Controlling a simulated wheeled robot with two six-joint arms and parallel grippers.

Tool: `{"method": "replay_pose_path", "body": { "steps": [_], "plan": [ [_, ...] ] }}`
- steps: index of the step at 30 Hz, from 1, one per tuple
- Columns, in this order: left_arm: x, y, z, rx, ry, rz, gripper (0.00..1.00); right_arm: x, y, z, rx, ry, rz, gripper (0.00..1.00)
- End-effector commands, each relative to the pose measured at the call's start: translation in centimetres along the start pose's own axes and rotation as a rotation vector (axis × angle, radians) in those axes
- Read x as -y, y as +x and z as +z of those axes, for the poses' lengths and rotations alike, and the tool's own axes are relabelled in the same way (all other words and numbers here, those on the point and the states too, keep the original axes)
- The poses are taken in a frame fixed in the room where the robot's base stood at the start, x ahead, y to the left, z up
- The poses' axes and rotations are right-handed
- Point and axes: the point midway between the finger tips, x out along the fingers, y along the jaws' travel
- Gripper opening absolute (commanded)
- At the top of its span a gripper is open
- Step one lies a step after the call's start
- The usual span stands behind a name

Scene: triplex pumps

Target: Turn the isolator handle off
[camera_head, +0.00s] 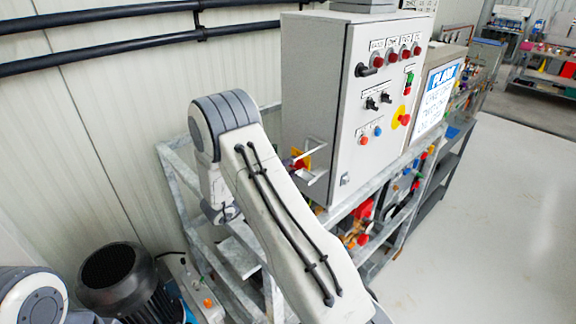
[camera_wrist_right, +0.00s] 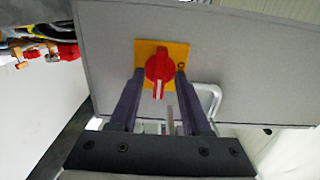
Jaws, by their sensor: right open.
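The isolator handle (camera_wrist_right: 158,66) is a red rotary knob with a white stripe, on a yellow square plate (camera_wrist_right: 181,49) on the grey cabinet's side. In the wrist view its stripe points down the picture, towards my gripper's base. My right gripper (camera_wrist_right: 159,76) is open, with one dark finger on each side of the handle. Whether the fingers touch the knob I cannot tell. In the head view the handle (camera_head: 298,165) shows small, partly hidden beside my right arm, which covers most of the gripper. My left gripper is not in view.
A bent metal bar (camera_wrist_right: 214,98) stands out from the cabinet just right of the fingers in the wrist view. The cabinet (camera_head: 312,80) front carries lamps, switches and a red emergency button (camera_head: 405,119). A motor (camera_head: 112,270) stands lower left. Open floor (camera_head: 500,220) lies to the right.

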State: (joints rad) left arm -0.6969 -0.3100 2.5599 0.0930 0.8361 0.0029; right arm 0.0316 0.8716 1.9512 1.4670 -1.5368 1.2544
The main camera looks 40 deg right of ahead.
Motion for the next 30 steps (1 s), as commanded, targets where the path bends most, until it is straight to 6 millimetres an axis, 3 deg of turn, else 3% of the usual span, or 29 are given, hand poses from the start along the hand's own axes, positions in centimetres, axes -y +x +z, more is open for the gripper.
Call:
{"method": "replay_pose_path", "body": {
  "steps": [7, 8, 11, 12, 23, 30],
  "plan": [
    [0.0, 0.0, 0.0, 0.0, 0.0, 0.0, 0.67, -0.1, 0.1, 0.0, 0.0, 0.0, 0.0, 0.47],
    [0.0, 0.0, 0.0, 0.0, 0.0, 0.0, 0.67, -0.1, 0.1, 0.0, 0.0, 0.0, 0.0, 0.4],
    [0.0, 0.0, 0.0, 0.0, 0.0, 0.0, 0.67, 0.0, 0.1, 0.0, 0.0, 0.0, 0.0, 0.02],
    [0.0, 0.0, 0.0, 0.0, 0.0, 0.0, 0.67, 0.0, 0.1, 0.0, 0.001, 0.0, 0.0, 0.0],
    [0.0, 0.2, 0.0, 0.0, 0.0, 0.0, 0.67, -0.1, 0.0, 0.0, 0.001, -0.032, 0.001, 0.0],
    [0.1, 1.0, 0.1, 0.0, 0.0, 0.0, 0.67, -0.2, 0.0, 0.0, 0.002, -0.162, 0.001, 0.0]
  ]
}}
